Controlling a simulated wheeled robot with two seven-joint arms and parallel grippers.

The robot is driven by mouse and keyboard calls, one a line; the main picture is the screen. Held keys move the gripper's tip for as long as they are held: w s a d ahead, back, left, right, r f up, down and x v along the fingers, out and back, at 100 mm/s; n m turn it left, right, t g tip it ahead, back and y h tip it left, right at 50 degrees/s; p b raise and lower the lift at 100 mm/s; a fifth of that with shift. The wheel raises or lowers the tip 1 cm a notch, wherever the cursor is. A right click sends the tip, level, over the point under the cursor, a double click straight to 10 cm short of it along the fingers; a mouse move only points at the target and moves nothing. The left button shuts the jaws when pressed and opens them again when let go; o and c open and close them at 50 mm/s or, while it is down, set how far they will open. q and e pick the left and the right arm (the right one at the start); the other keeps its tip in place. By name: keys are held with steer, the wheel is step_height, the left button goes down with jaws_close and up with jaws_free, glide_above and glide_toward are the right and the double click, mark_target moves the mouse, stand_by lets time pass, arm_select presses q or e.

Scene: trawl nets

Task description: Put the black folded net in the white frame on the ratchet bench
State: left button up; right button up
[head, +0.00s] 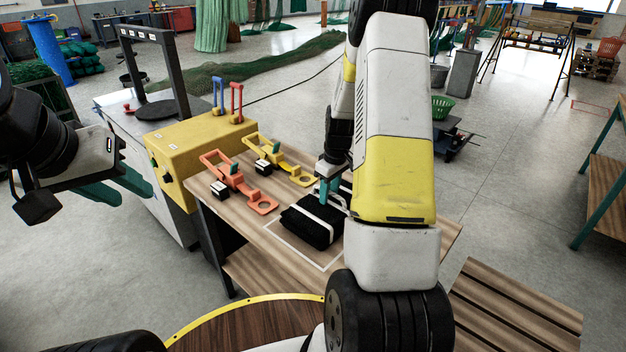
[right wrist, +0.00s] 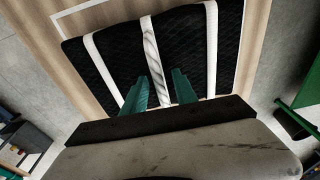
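The black folded net (head: 306,226), banded with white straps, is on the wooden ratchet bench; it also shows in the right wrist view (right wrist: 105,60). The white frame (head: 292,254) is an outline on the bench top, its near corner bare and the rest partly covered by the net. My right gripper (head: 328,190) points down over the net. I cannot tell whether the net is slightly raised. My left gripper (head: 117,187) is open and empty, left of the bench.
An orange ratchet (head: 236,180) and a yellow ratchet (head: 280,160) lie on the bench behind the net, with small black blocks beside them. A yellow box (head: 195,150) with blue and red levers stands at the bench's back left. My right arm hides the bench's right part.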

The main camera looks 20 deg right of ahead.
step_height(320, 180, up, 12)
steer(key=s, duration=0.1)
steer(key=s+a+r+m+t, duration=0.1)
steer(key=s+a+r, duration=0.2)
steer(key=s+r, duration=0.25)
steer(key=s+a+r+m+t, duration=0.1)
steer(key=s+a+r, duration=0.3)
steer(key=r, duration=0.3)
steer(key=s+a+r+m+t, duration=0.1)
steer(key=s+a+r, duration=0.1)
steer(key=s, duration=0.5)
steer(key=s+a+r+m+t+y, duration=0.1)
steer(key=s+a+r+m+t, duration=0.1)
steer(key=s+a, duration=0.2)
steer(key=s, duration=0.3)
steer(key=shift+s+a+m+y, duration=0.15)
steer(key=shift+a+m+y, duration=0.15)
steer(key=shift+r, duration=0.1)
